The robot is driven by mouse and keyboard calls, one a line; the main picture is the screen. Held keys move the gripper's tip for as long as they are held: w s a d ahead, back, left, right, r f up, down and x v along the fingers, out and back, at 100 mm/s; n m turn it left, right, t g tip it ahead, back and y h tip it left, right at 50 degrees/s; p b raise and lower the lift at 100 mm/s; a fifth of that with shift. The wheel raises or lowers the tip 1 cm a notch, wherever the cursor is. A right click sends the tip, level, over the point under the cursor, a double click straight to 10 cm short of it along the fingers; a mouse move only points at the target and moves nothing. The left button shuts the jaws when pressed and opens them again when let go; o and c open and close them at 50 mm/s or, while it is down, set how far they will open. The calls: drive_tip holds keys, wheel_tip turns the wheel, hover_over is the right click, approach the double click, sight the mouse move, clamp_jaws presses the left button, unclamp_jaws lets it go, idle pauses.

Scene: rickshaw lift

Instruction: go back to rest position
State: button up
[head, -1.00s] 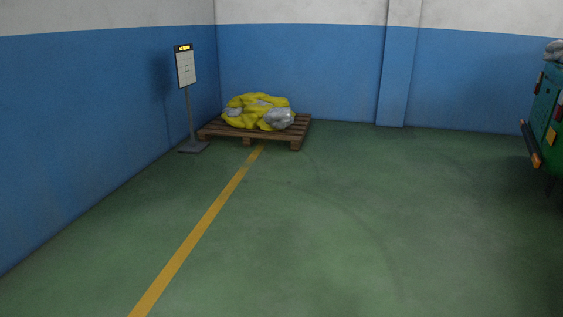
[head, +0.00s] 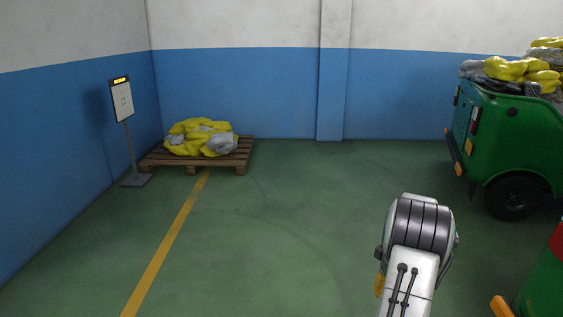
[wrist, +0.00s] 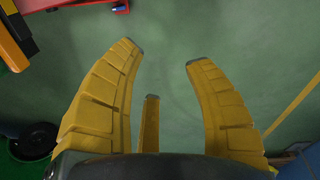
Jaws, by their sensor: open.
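My gripper (wrist: 158,75) shows in the wrist view with its yellow fingers spread apart. It is open and nothing is between the fingers. Green floor lies beyond the dark fingertips. In the head view part of my arm rises at the lower right, and the gripper fingers are mostly hidden behind it.
A pallet (head: 240,160) with yellow and grey sacks (head: 203,138) stands at the back left, beside a sign stand (head: 122,103). A green vehicle (head: 505,130) loaded with sacks is at the right. Another green part (head: 545,290) shows at lower right. The middle floor is clear.

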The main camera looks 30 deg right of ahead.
drive_tip(key=w+a+r+n+t+p, duration=0.15)
drive_tip(key=a+r+p, duration=0.35)
drive_tip(key=a+r, duration=0.75)
drive_tip(key=w+a+r+n+p, duration=0.15)
drive_tip(key=a+r+p, duration=0.35)
drive_tip(key=a+r, duration=0.75)
drive_tip(key=s+a+r+p, duration=0.4)
drive_tip(key=s+a+r, duration=0.1)
drive_tip(key=a, duration=0.3)
drive_tip(key=s+a+r+n+t+y+p, duration=0.1)
drive_tip(key=s+a+r+p, duration=0.3)
drive_tip(key=s+a+r, duration=0.2)
drive_tip(key=shift+s+a+p, duration=0.3)
drive_tip(key=shift+s+a, duration=0.9)
drive_tip(key=shift+a, duration=0.05)
drive_tip(key=shift+o, duration=0.2)
drive_tip(key=shift+f, duration=0.1)
